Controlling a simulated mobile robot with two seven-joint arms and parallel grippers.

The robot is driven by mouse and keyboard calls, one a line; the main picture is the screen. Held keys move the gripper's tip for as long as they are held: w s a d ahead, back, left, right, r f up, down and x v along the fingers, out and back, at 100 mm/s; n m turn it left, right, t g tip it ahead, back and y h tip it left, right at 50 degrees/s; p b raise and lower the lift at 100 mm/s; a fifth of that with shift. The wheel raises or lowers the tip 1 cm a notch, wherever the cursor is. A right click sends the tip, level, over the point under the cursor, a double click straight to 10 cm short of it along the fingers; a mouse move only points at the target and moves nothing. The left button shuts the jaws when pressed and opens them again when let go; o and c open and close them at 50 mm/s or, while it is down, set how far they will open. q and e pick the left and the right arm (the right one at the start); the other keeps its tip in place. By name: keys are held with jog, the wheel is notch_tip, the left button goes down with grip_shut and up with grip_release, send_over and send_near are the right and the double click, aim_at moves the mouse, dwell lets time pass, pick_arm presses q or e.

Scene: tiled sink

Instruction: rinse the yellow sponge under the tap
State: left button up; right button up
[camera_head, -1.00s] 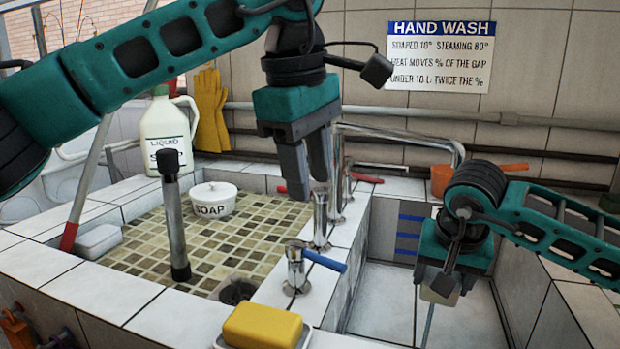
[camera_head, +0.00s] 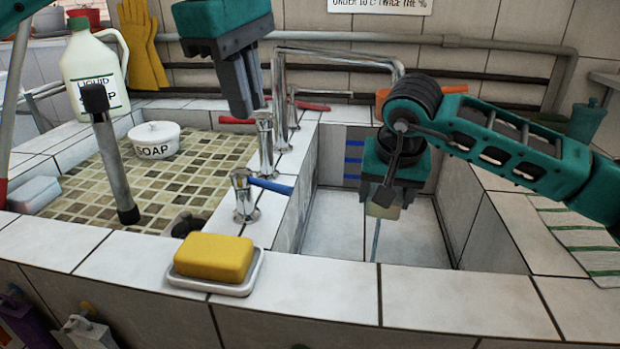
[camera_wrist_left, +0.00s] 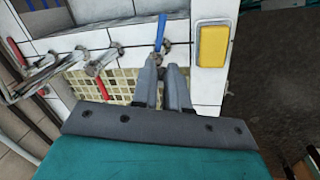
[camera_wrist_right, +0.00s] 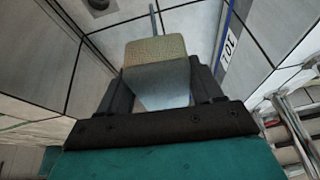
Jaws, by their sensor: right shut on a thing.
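The yellow sponge (camera_head: 213,256) lies on a white dish (camera_head: 250,284) on the tiled front ledge. It also shows in the left wrist view (camera_wrist_left: 213,46). A chrome tap spout (camera_head: 340,57) arches over the right basin. A blue-handled tap (camera_head: 243,197) stands behind the sponge. My left gripper (camera_head: 246,112) is open and empty, with a narrow gap between its fingers, beside a chrome tap post. My right gripper (camera_head: 382,208) is over the right basin. It is shut on a beige and pale-blue block (camera_wrist_right: 155,50); a thin rod shows beyond it.
A soap pot (camera_head: 154,140) and a dark-topped grey post (camera_head: 115,165) stand in the left mosaic basin. A liquid soap jug (camera_head: 92,75) stands behind. A striped cloth (camera_head: 585,240) lies on the right. The front ledge right of the dish is clear.

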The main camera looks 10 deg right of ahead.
pick_arm(q)
jog(key=shift+s+a+m, duration=0.15)
jog(key=shift+s+m, duration=0.3)
jog(key=shift+m, duration=0.75)
grip_shut()
jog(key=m+t, duration=0.1)
jog(key=m, duration=1.4)
send_near(262, 183)
jog(key=shift+h, duration=0.3)
jog(key=s+f, duration=0.1)
jog(key=f, duration=0.1)
jog(key=s+f, duration=0.1)
jog(key=s+a+f, duration=0.1)
jog(key=f, duration=0.1)
jog(key=shift+s+f, duration=0.35)
jog(key=shift+s, duration=0.05)
jog(key=shift+w+d+f, duration=0.3)
jog(key=shift+w+d, duration=0.25)
jog(key=shift+w, duration=0.3)
jog(key=shift+w+d+f, duration=0.3)
jog(key=shift+w+d, duration=0.25)
jog(key=shift+w, duration=0.3)
